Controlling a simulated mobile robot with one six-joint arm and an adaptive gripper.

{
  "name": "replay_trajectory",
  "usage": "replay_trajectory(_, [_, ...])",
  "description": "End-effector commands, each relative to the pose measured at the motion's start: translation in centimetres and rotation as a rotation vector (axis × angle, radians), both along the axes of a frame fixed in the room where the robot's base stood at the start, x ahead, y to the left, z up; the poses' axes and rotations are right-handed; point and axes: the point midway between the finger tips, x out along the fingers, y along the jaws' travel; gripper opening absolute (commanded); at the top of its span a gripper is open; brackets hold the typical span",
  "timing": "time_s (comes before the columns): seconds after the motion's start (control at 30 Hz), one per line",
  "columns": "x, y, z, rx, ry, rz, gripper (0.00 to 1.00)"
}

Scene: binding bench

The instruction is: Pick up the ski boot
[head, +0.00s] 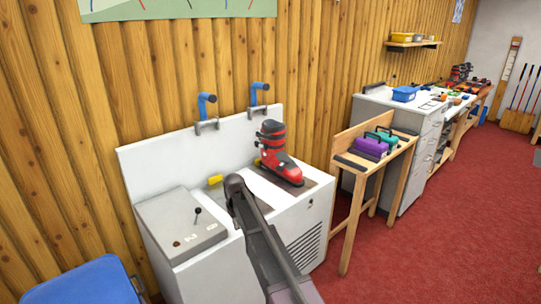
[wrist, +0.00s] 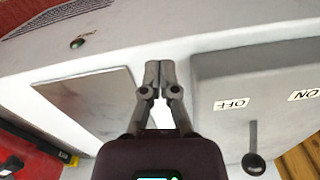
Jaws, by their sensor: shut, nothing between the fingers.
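The ski boot (head: 278,152), red with a black and grey upper, stands upright on the right part of the white bench machine's top in the head view. Its toe points to the front right. In the wrist view, a red and black part of it (wrist: 22,150) seems to show at the lower left edge. My gripper (wrist: 160,68) is shut and empty, over the white top between a grey metal plate and the switch box. It is apart from the boot, to its left in the head view, where my arm hides the fingers.
The grey switch box (head: 181,225) with a lever stands on the machine's left. Two blue-handled clamps (head: 206,104) rise at the back panel. A wooden side table (head: 376,157) holds purple and green cases. A blue object (head: 80,284) is at the lower left.

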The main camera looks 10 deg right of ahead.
Motion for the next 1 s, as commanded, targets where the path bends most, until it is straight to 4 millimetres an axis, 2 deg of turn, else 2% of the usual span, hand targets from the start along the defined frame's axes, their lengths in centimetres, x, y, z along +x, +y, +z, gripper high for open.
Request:
replay_trajectory(0.17, [-2.8, -2.2, 0.0, 0.000, 0.000, -0.038, 0.00])
replay_trajectory(0.27, [-5.5, -4.4, 0.0, 0.000, 0.001, -0.081, 0.00])
replay_trajectory(0.37, [-9.1, -7.0, 0.0, 0.000, 0.001, -0.135, 0.00])
replay_trajectory(0.5, [-14.9, -10.8, 0.0, 0.000, 0.001, -0.226, 0.00])
replay_trajectory(0.7, [-22.7, -15.0, 0.0, 0.000, 0.001, -0.348, 0.00])
replay_trajectory(0.83, [-26.0, -16.5, 0.0, 0.000, 0.001, -0.404, 0.00])
replay_trajectory(1.0, [-27.8, -17.4, 0.0, 0.000, 0.001, -0.438, 0.00])
